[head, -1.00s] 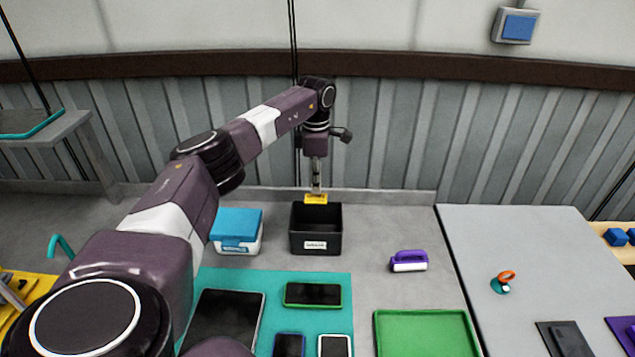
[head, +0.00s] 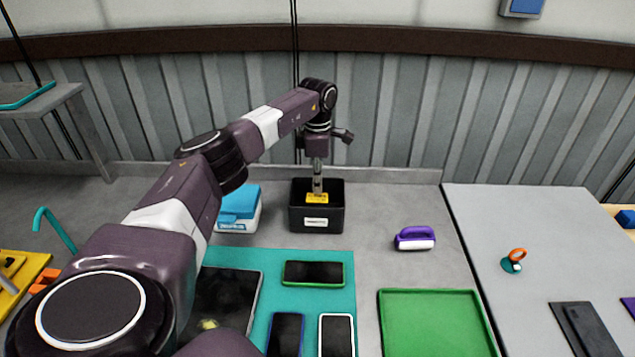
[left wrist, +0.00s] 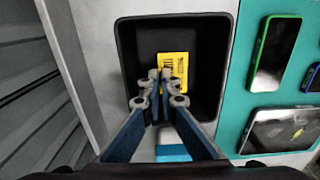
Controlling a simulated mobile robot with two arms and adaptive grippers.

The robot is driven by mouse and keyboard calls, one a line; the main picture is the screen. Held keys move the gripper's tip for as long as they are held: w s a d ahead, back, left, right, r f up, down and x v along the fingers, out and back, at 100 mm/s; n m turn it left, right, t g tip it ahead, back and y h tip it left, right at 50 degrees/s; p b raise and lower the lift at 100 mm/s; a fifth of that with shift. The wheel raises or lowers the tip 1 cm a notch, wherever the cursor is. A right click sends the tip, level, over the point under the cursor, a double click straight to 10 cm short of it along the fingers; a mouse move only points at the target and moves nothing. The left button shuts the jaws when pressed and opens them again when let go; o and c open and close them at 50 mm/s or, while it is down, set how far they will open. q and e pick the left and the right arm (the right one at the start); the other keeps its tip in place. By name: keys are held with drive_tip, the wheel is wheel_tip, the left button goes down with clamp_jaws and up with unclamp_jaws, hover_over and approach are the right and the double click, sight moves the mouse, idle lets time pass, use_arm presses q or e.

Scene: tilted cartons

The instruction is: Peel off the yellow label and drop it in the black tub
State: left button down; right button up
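The black tub (head: 295,215) stands on the grey bench with a white label on its front. My left gripper (head: 317,190) points down into it from above. The yellow label (head: 317,198) is at its fingertips, inside the tub's opening. In the left wrist view the fingers of my left gripper (left wrist: 160,75) are close together at the left edge of the yellow label (left wrist: 175,68), which has dark print. The label shows against the dark inside of the tub (left wrist: 215,60). My right gripper is not in view.
A blue-lidded white box (head: 238,207) stands left of the tub. A teal mat (head: 270,264) in front holds several phones and a tablet (head: 235,300) with a small yellowish patch. A purple-handled brush (head: 415,238) and a green tray (head: 435,325) are to the right.

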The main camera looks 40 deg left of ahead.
sight(317, 200)
use_arm(q)
wheel_tip(317, 200, down, 6)
drive_tip(key=b, duration=0.4)
drive_tip(key=shift+f, duration=0.2)
drive_tip(key=shift+f+b, duration=0.3)
drive_tip(key=shift+f, duration=0.05)
idle(0.8)
idle(0.4)
